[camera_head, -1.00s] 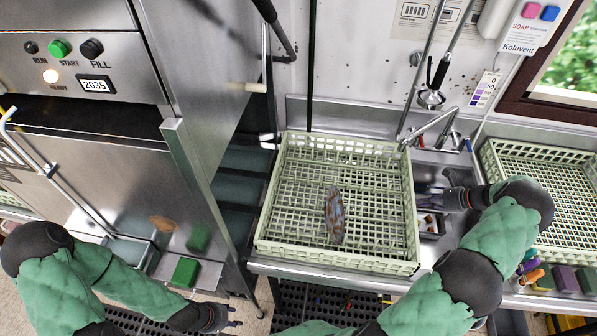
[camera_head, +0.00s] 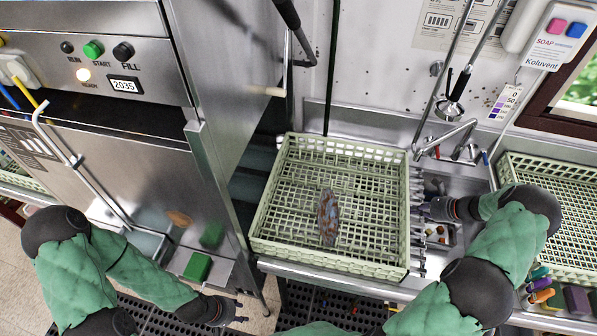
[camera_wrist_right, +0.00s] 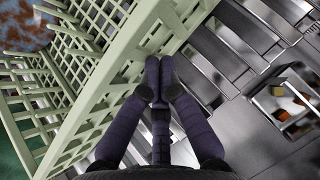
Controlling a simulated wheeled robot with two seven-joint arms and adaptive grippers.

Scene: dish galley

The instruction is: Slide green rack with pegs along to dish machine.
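The pale green rack (camera_head: 330,262) sits on the steel counter (camera_head: 345,279), its left side close to the dish machine (camera_head: 120,155). A speckled blue and brown dish (camera_head: 328,217) stands in it; part of the dish also shows in the right wrist view (camera_wrist_right: 25,25). My right gripper (camera_head: 425,208) is at the rack's right wall. In the right wrist view its fingers (camera_wrist_right: 158,68) are together, with their tips against the outside of the rack wall (camera_wrist_right: 105,75). My left gripper (camera_head: 243,312) is low in front of the counter, empty, with its fingers apart.
A second green rack (camera_head: 545,170) stands at the right. A faucet (camera_head: 445,137) and hanging sprayer (camera_head: 452,108) are behind the sink, and a small bin of items (camera_head: 437,236) lies in it. Green sponge-like block (camera_head: 197,267) lies at the machine's front.

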